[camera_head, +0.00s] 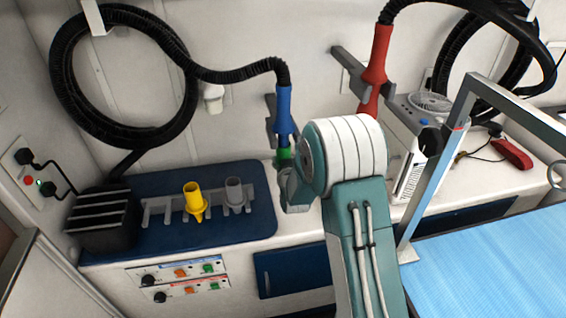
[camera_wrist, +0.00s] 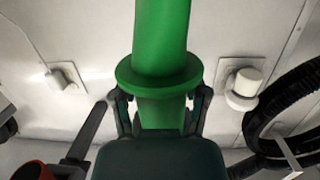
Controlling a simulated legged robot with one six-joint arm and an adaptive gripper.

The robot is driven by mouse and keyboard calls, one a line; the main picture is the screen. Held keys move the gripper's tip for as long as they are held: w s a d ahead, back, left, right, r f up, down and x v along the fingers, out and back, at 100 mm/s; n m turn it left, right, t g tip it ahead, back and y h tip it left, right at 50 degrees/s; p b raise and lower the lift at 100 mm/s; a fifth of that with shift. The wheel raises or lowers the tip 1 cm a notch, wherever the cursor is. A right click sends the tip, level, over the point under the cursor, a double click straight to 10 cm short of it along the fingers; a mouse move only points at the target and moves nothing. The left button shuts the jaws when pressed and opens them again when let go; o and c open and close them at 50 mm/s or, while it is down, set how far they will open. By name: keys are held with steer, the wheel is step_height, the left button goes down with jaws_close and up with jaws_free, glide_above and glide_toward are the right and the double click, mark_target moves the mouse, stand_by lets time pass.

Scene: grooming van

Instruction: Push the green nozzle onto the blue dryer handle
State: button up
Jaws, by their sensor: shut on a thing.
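The blue dryer handle (camera_head: 284,108) hangs upright from a black hose in a wall holder in the head view. The green nozzle (camera_head: 284,157) shows directly below the handle's lower end, small and partly covered by my gripper (camera_head: 286,166). I cannot tell whether nozzle and handle touch or overlap. In the wrist view the green nozzle (camera_wrist: 160,45) fills the upper middle, with a wide collar. My gripper (camera_wrist: 162,108) is shut on it just below the collar, one finger on each side. The blue handle is not visible in the wrist view.
A red dryer handle (camera_head: 375,75) hangs to the right, near a white fan unit (camera_head: 412,130). On the blue mat (camera_head: 150,230), a yellow nozzle (camera_head: 194,200) and a grey nozzle (camera_head: 235,192) stand in a slotted rack. A metal frame (camera_head: 440,165) rises at right beside the blue table (camera_head: 500,265).

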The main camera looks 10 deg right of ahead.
steer(key=shift+r, duration=0.95)
stand_by(0.7)
steer(key=o, duration=1.4)
steer(key=shift+c, duration=0.2)
steer(key=s+r+g, duration=0.3)
steer(key=s+r, duration=0.2)
steer(key=s, duration=0.9)
steer(key=s+r+g, duration=0.4)
steer(key=s+r, duration=0.1)
steer(key=s, duration=0.8)
steer(key=s+r+g, duration=0.3)
steer(key=s+r, duration=0.2)
steer(key=s, duration=0.9)
steer(key=shift+s+n+g+y, duration=0.3)
steer(key=shift+s+y, duration=0.05)
steer(key=shift+y, duration=0.05)
